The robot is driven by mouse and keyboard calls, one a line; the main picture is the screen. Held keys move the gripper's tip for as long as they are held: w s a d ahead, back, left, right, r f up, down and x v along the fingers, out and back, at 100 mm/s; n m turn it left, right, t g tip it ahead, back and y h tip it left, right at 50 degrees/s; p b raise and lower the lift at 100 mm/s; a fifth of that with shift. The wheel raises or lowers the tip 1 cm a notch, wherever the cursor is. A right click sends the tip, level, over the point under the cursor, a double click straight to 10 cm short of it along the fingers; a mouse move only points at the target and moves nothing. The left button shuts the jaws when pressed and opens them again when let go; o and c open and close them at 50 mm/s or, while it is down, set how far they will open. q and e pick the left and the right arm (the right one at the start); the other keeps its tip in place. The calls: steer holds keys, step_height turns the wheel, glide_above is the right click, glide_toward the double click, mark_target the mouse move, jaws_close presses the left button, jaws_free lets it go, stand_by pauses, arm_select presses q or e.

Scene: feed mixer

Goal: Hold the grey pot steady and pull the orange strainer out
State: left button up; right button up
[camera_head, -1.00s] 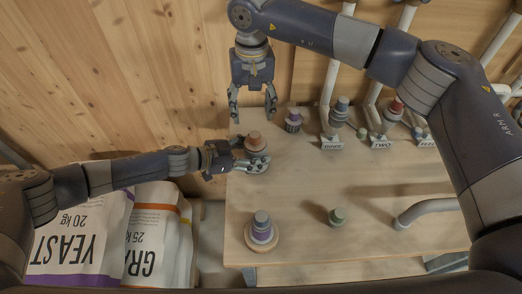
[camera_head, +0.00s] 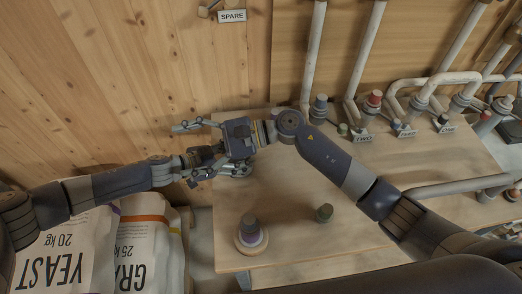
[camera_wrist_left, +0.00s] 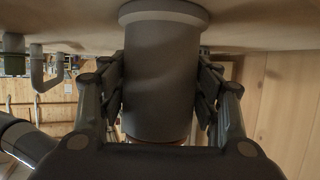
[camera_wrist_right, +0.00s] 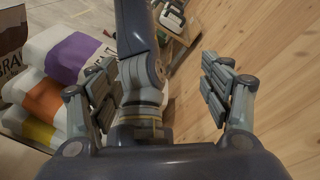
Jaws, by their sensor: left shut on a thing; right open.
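The grey pot (camera_head: 240,172) stands near the left edge of the table, mostly hidden by my right gripper in the head view. My left gripper (camera_head: 230,166) is shut around its side; in the left wrist view the grey wall (camera_wrist_left: 162,75) fills the space between the fingers. The orange strainer is hidden in the head view; only a thin orange-brown rim (camera_wrist_left: 150,140) shows in the left wrist view. My right gripper (camera_head: 190,141) is open and empty above the pot area, pointing left. Its spread fingers show in the right wrist view (camera_wrist_right: 162,88), with my left arm beyond.
Pipes and labelled stands (camera_head: 363,134) line the back. Feed sacks (camera_head: 142,245) lie left of the table. The front middle is bare.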

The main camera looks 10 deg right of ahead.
steer(key=w+d+f+m+t+h, duration=0.1)
steer(key=w+d+f+m+t, duration=0.1)
steer(key=d+f+m+t, duration=0.35)
steer(key=w+d+f+m+t+h, duration=0.1)
steer(key=d+f+m+t, duration=0.1)
steer(key=d+m+t, duration=0.6)
steer(key=w+a, duration=0.1)
steer(key=w+m+g, duration=0.1)
steer(key=w, duration=0.1)
steer(key=w+a+g, duration=0.1)
steer(key=shift+w+a+f, duration=0.25)
steer(key=shift+a+f, duration=0.05)
steer(key=c, duration=1.3)
steer(key=o, duration=0.6)
steer(key=shift+r, duration=0.15)
steer(key=c, duration=0.6)
